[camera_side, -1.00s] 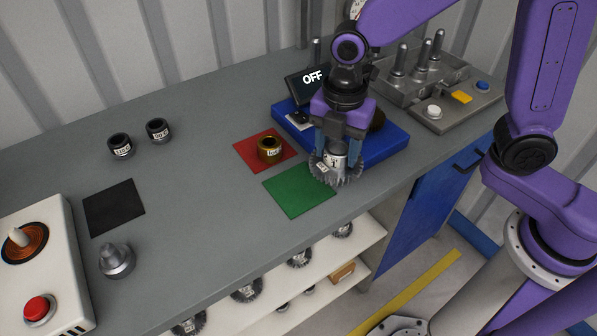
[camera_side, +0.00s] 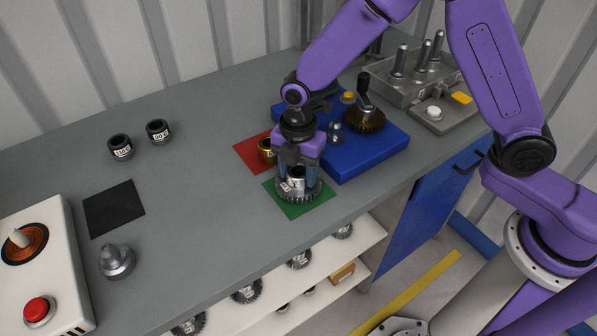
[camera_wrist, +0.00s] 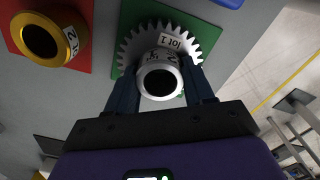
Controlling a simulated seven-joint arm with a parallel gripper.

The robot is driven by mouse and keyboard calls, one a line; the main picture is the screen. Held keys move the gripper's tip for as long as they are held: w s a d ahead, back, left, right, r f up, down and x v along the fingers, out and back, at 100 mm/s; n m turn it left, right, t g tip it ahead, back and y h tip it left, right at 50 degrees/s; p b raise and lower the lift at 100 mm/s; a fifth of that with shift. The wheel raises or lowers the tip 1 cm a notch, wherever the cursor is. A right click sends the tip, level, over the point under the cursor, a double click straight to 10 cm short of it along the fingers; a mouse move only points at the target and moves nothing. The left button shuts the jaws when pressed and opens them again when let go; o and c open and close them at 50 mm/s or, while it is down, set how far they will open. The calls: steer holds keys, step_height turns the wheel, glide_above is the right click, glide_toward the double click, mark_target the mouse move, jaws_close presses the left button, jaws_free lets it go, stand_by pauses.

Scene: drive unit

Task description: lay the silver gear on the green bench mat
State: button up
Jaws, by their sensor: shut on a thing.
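The silver gear (camera_side: 299,191) is at the green bench mat (camera_side: 290,206), with mat showing around its teeth. I cannot tell whether it touches the mat or hangs just above it. My gripper (camera_side: 299,178) points down and is shut on the gear's hub. In the wrist view the gear (camera_wrist: 207,38) shows its toothed rim and a label, with the hub between my two fingers (camera_wrist: 160,90). The green mat (camera_wrist: 132,18) shows beneath it. My fingers hide part of the gear.
A brass ring (camera_side: 266,152) sits on a red mat (camera_side: 246,150) just behind-left of my gripper. The blue base (camera_side: 362,158) with a dark gear (camera_side: 365,120) stands to the right. Two black rings (camera_side: 120,147) and a bare black mat (camera_side: 113,208) lie left. The bench between is clear.

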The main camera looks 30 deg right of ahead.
steer(key=shift+f, duration=0.4)
steer(key=shift+f, duration=0.15)
steer(key=o, duration=1)
step_height(320, 180, up, 12)
steer(key=s+d+m, duration=0.3)
steer(key=s+d, duration=0.3)
steer(key=s, duration=0.2)
steer(key=s+d+r+m, duration=0.1)
steer(key=s+d+m, duration=0.3)
steer(key=s+d, duration=0.2)
steer(key=s+d+r+m, duration=0.1)
steer(key=s+d+m, duration=0.3)
steer(key=s+d, duration=0.3)
steer(key=shift+s+d, duration=0.1)
steer(key=shift+s, duration=2)
steer(key=shift+r, duration=0.1)
